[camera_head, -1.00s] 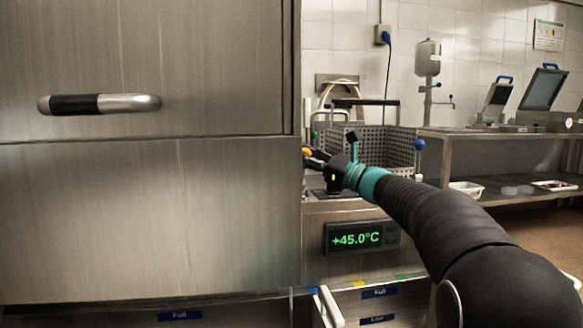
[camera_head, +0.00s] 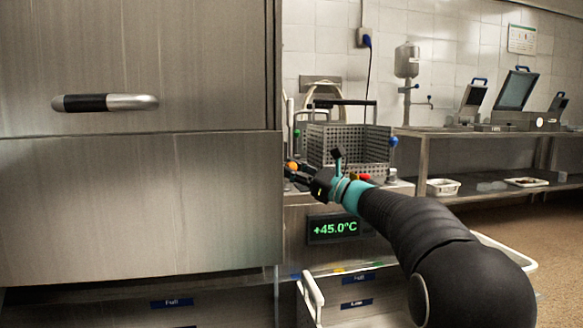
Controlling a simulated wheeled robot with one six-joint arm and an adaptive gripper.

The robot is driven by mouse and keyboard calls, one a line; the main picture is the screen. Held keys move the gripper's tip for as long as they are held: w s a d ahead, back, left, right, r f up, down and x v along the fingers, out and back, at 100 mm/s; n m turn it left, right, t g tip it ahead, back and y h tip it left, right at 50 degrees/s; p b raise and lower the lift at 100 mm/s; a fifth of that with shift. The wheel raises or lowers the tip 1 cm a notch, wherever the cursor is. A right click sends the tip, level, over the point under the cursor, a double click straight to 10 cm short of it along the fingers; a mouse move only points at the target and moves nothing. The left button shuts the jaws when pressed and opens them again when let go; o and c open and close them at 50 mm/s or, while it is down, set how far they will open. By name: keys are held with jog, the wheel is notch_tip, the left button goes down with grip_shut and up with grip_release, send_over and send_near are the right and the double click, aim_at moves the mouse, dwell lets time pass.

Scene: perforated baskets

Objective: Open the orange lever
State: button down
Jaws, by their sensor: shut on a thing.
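The orange lever end (camera_head: 292,166) is a small orange knob just right of the big steel cabinet's edge, above the counter. My gripper (camera_head: 292,175) reaches in from the right and is shut at the lever, its fingertips touching the knob's underside. The lever's stem is hidden behind the fingers and the cabinet edge. My dark arm crosses the lower right of the view.
A perforated basket (camera_head: 350,148) with a blue knob (camera_head: 393,141) stands behind my gripper. A red knob (camera_head: 364,178) sits close to my wrist. The steel cabinet (camera_head: 140,215) blocks the left. A display (camera_head: 334,228) reads +45.0°C. A white-rimmed bin (camera_head: 313,291) stands below.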

jog(key=shift+f, duration=0.25)
jog(key=c, duration=0.9)
grip_release()
jog(key=shift+a, duration=0.1)
jog(key=shift+o, duration=0.2)
jog(key=shift+r, duration=0.1)
jog(key=v, duration=1.2)
jog(key=shift+r, duration=0.1)
